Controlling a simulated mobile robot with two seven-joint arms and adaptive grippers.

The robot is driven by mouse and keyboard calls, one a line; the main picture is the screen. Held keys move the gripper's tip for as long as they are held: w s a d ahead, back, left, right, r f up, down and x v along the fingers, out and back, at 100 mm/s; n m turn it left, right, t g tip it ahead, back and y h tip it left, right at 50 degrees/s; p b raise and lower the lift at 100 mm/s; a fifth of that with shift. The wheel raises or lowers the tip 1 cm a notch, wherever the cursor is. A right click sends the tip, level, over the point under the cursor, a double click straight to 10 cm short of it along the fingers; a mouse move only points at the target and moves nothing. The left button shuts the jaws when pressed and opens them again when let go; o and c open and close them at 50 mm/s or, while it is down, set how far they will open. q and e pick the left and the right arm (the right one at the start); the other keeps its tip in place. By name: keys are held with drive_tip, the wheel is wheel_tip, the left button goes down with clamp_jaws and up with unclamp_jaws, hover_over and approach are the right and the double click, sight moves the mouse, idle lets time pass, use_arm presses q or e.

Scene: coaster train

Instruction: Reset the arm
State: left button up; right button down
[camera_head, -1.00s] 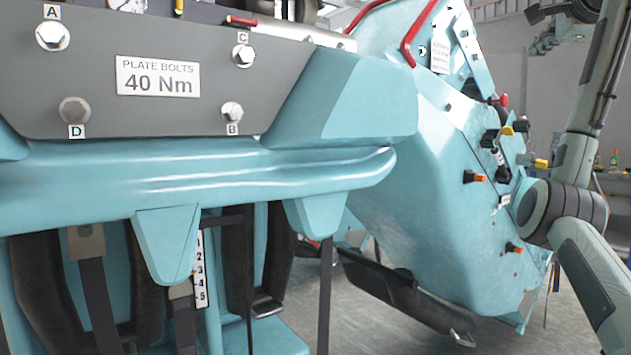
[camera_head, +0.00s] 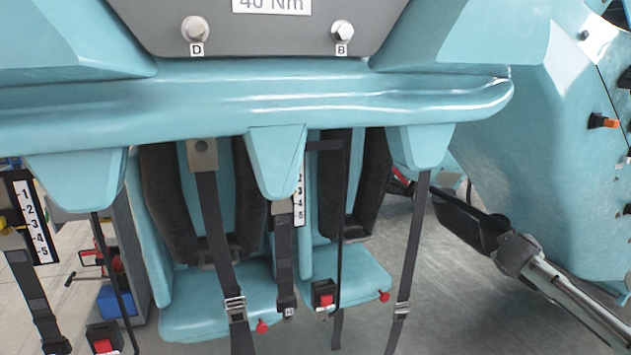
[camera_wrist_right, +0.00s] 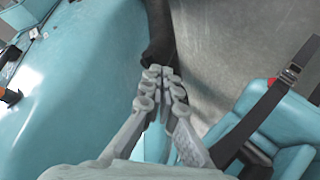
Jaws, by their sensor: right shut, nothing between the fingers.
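My right gripper (camera_wrist_right: 163,78) shows in the right wrist view as grey jointed fingers. Its fingertips are together with nothing between them. They overlap the end of a black bar (camera_wrist_right: 158,30) in the picture; I cannot tell if they touch it. A blue car shell (camera_wrist_right: 50,85) is on the left of that view and a blue seat (camera_wrist_right: 290,120) with black straps is on the right. In the head view I cannot make out my right gripper for sure, and my left gripper does not show.
The head view shows a blue coaster car (camera_head: 250,85) with seats (camera_head: 215,305), hanging straps and red buckles. A black bar and metal tube (camera_head: 515,255) run low along the car at right. Grey floor (camera_head: 450,320) is clear between them. A blue bin (camera_head: 118,303) stands lower left.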

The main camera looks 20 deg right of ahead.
drive_tip(key=s+a+f+n+g+y, duration=0.1)
drive_tip(key=s+a+f+n, duration=0.35)
drive_tip(key=s+f, duration=0.5)
drive_tip(key=s+a+f+n+g+y, duration=0.1)
drive_tip(key=s+a+f+n+y, duration=0.15)
drive_tip(key=s+f+n, duration=0.65)
drive_tip(key=s+a+f+m+y, duration=0.1)
drive_tip(key=s+a+f+m, duration=0.1)
drive_tip(key=a+f, duration=0.3)
drive_tip(key=s+a+f+m+g+y, duration=0.1)
drive_tip(key=a+f+m, duration=0.3)
drive_tip(key=a, duration=1)
drive_tip(key=s+a+f+m+y, duration=0.2)
drive_tip(key=a+f+m+y, duration=0.1)
drive_tip(key=a+f, duration=0.5)
drive_tip(key=shift+s+a+m+g, duration=0.35)
drive_tip(key=shift+a+m+g, duration=0.1)
drive_tip(key=shift+a, duration=0.45)
